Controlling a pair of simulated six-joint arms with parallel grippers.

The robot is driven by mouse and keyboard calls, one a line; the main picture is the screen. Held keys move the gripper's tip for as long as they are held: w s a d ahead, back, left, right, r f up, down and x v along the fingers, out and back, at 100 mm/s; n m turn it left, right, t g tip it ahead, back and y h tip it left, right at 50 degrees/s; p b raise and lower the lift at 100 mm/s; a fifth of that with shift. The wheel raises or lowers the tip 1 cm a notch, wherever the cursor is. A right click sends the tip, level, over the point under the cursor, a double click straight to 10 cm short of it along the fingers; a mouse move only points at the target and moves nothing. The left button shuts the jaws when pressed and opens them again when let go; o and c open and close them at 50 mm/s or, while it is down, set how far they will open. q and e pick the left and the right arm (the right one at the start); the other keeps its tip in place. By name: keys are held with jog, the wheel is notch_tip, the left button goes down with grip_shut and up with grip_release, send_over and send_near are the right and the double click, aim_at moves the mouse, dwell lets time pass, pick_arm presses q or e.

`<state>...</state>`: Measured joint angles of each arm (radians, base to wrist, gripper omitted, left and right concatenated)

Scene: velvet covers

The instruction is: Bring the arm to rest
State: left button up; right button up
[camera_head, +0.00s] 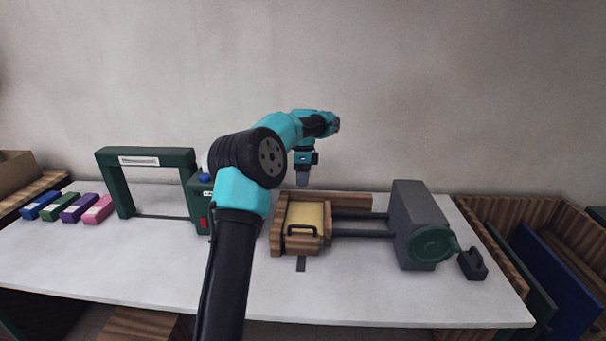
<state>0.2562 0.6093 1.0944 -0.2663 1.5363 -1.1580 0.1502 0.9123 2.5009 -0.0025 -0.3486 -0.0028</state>
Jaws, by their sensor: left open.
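My left arm rises from the bottom of the head view, bends at a large black joint and reaches away over the table. My left gripper (303,178) points down above the back of a wooden fixture with a yellow pad (305,215). It is open, and I see nothing held in it. The gripper is small in the picture and its fingers overlap each other. My right gripper does not show.
The white table (130,265) holds a green frame machine (115,185), several coloured blocks (72,208) at the left, and a grey box with a green wheel (420,225) at the right. A wooden crate with panels (500,215) stands beyond the table's right edge. The front left tabletop is clear.

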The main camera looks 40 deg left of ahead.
pick_arm(q)
jog(key=shift+w+a+r, duration=0.1)
jog(key=shift+r, duration=0.7)
